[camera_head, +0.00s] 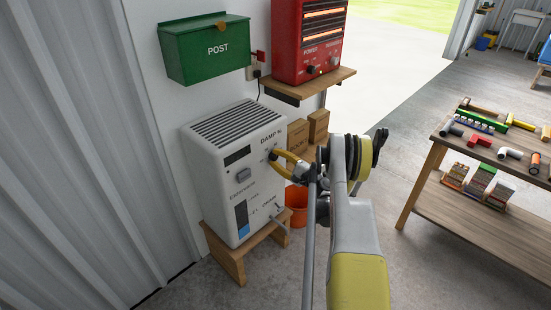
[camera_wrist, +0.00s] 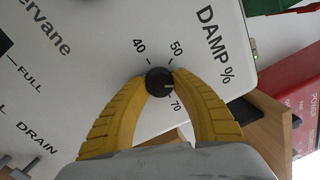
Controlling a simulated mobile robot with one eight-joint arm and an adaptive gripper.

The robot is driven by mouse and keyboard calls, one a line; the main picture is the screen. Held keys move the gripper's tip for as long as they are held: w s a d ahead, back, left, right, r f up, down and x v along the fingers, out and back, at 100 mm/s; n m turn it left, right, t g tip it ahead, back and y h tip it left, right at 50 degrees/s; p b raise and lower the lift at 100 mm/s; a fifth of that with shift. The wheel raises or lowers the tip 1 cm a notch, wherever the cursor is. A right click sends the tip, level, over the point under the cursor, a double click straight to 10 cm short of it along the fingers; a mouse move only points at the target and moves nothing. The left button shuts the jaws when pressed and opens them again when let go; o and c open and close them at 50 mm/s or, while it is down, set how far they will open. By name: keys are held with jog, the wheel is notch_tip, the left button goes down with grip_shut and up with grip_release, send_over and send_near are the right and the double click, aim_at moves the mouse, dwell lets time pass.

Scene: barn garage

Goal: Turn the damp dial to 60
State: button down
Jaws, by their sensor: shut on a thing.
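The damp dial (camera_wrist: 160,81) is a small black round knob on the white dehumidifier (camera_head: 228,196), under the "DAMP %" lettering. My gripper (camera_head: 274,156) has its yellow fingers shut on the knob, one on each side in the wrist view. The numbers 40, 50 and 70 show around the knob. The 60 is not visible; the right finger covers the space between 50 and 70. A pale mark on the knob points right, toward that covered space. In the head view the fingers largely hide the knob.
The dehumidifier stands on a wooden stool (camera_head: 226,256). A red heater (camera_head: 306,40) sits on a shelf above right, and a green post box (camera_head: 203,52) hangs above. An orange bucket (camera_head: 297,203) and cardboard boxes (camera_head: 318,126) are behind my arm. A workbench (camera_head: 445,205) stands at right.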

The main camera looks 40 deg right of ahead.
jog(key=c, duration=1)
grip_release()
jog(key=s, duration=0.7)
jog(key=shift+s+d+f, duration=0.25)
jog(key=shift+d+f, duration=0.05)
jog(key=shift+d, duration=0.1)
